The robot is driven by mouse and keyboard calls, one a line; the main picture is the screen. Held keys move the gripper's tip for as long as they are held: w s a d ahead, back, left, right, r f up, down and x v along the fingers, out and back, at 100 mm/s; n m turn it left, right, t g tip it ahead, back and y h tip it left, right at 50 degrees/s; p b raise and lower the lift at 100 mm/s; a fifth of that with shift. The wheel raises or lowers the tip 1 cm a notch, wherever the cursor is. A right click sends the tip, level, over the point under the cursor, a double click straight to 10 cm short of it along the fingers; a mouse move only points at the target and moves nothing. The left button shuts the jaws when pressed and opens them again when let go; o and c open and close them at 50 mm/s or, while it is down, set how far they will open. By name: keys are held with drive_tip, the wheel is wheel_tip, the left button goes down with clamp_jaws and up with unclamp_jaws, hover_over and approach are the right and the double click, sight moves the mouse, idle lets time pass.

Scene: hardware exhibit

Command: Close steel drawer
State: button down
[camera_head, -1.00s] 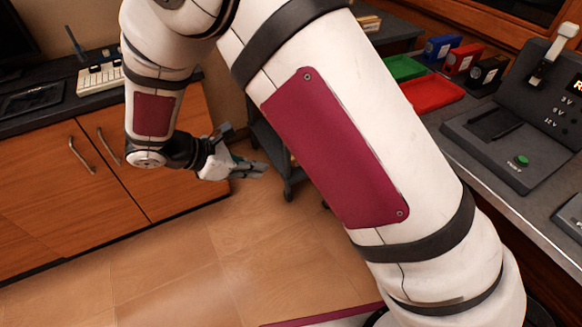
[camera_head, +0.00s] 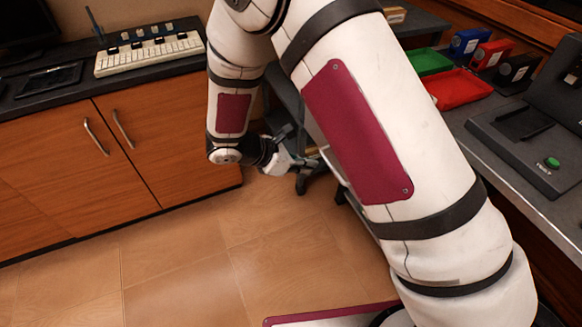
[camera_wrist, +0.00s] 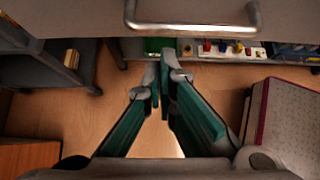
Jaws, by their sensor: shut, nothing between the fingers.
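In the wrist view, a grey panel with a metal bar handle (camera_wrist: 192,27) crosses the top edge; it appears to be the steel drawer's front (camera_wrist: 285,17). How far the drawer stands out I cannot tell. My gripper (camera_wrist: 160,88) has teal fingers with their tips together and nothing between them. The tips appear below the handle in the picture, apart from it. In the head view my gripper (camera_head: 312,163) is low beyond the floor, beside my forearm. My upper arm hides most of the drawer area there.
A wooden cabinet (camera_head: 110,160) with a dark top stands at left, carrying a white keyboard-like device (camera_head: 148,53). A workbench (camera_head: 478,130) at right holds a red tray (camera_head: 460,89) and a green tray (camera_head: 425,62). A dark cart (camera_wrist: 52,68) stands at the wrist view's left. The floor (camera_head: 180,265) in front is clear.

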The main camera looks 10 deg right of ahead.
drive_tip(key=shift+w+d+r, duration=0.1)
drive_tip(key=shift+w+d, duration=0.1)
drive_tip(key=shift+d, duration=0.35)
drive_tip(key=w+d, duration=0.2)
drive_tip(key=d, duration=0.5)
drive_tip(key=w+d+b, duration=0.1)
drive_tip(key=w+d, duration=0.2)
drive_tip(key=d, duration=0.5)
drive_tip(key=w+d+b, duration=0.1)
drive_tip(key=w+d, duration=0.1)
drive_tip(key=d, duration=0.6)
drive_tip(key=shift+w+d, duration=0.25)
drive_tip(key=shift+w, duration=0.05)
drive_tip(key=shift+w+d, duration=0.1)
drive_tip(key=shift+d, duration=0.25)
drive_tip(key=shift+r, duration=0.1)
